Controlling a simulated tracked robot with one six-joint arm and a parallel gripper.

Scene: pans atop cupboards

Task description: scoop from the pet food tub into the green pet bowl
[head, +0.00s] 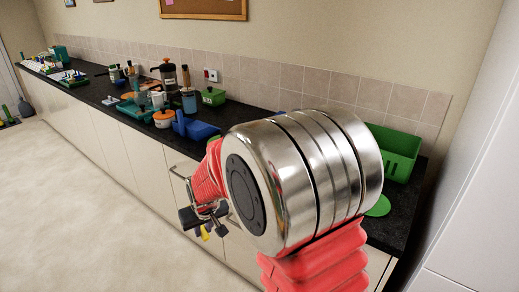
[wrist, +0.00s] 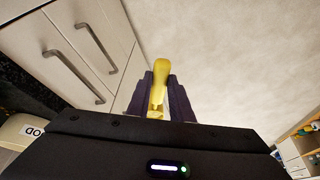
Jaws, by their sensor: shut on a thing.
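My gripper (head: 203,228) hangs in front of the cupboard doors, below the counter edge. In the wrist view its dark fingers (wrist: 160,88) are shut on a yellow scoop (wrist: 161,70), whose rounded end points away from the camera over the floor. Only a small yellow part shows in the head view. A cream tub (wrist: 15,133) with partly visible lettering shows at the lower left of the wrist view. I cannot single out a green pet bowl; a green container (head: 213,97) stands on the counter, and a flat green disc (head: 378,207) lies at the right. My arm hides much of the near counter.
A large green bin (head: 397,150) stands at the right by the tiled wall. Cupboard handles (wrist: 73,76) project nearby. The floor (head: 95,210) is clear.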

